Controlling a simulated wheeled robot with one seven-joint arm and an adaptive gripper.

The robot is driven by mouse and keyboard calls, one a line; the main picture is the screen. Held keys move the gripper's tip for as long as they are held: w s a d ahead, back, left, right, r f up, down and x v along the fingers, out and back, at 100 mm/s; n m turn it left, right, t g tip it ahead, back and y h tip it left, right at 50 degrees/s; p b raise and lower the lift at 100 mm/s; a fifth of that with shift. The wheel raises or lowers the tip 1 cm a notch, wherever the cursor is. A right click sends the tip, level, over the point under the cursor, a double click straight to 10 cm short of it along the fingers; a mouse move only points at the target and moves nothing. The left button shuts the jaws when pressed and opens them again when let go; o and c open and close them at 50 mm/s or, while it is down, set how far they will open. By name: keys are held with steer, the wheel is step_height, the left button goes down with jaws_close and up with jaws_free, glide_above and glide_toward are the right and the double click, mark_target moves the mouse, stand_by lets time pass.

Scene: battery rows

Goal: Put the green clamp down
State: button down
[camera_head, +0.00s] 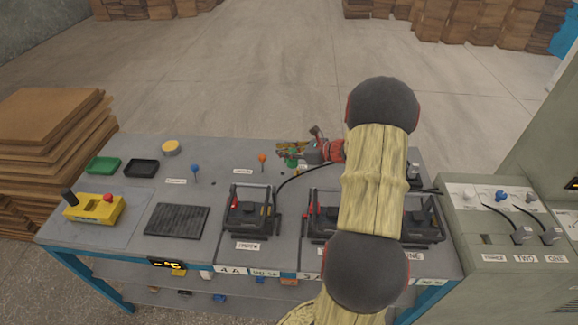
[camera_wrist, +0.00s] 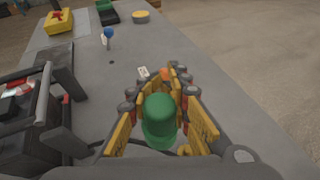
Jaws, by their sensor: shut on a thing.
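The green clamp (camera_wrist: 160,117) is held between the yellow fingers of my gripper (camera_wrist: 172,85) in the wrist view. My gripper (camera_head: 290,152) is shut on it. In the head view the green clamp (camera_head: 292,157) shows as a small green patch at the gripper, over the back part of the bench near the orange-topped peg (camera_head: 262,158). How far it is above the bench top is hard to tell.
The grey bench (camera_head: 215,160) holds several black batteries (camera_head: 248,212), a blue-topped peg (camera_head: 195,169), a black mat (camera_head: 177,219), a yellow device (camera_head: 94,208), a green tray (camera_head: 103,166) and a black tray (camera_head: 141,167). A dark cable runs from the gripper area. My arm hides the right part.

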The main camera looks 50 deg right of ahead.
steer(key=d+f, duration=0.1)
steer(key=d+f+b, duration=0.1)
steer(key=f, duration=0.1)
steer(key=w+d+f, duration=0.1)
steer(key=d+f, duration=0.1)
steer(key=shift+f+b, duration=0.25)
steer(key=shift+b, duration=0.15)
step_height(320, 180, down, 3)
steer(key=shift+d+f+b, duration=0.1)
steer(key=shift+f+b, duration=0.1)
steer(key=shift+b, duration=0.85)
steer(key=shift+r, duration=0.1)
steer(key=c, duration=1.6)
jaws_free()
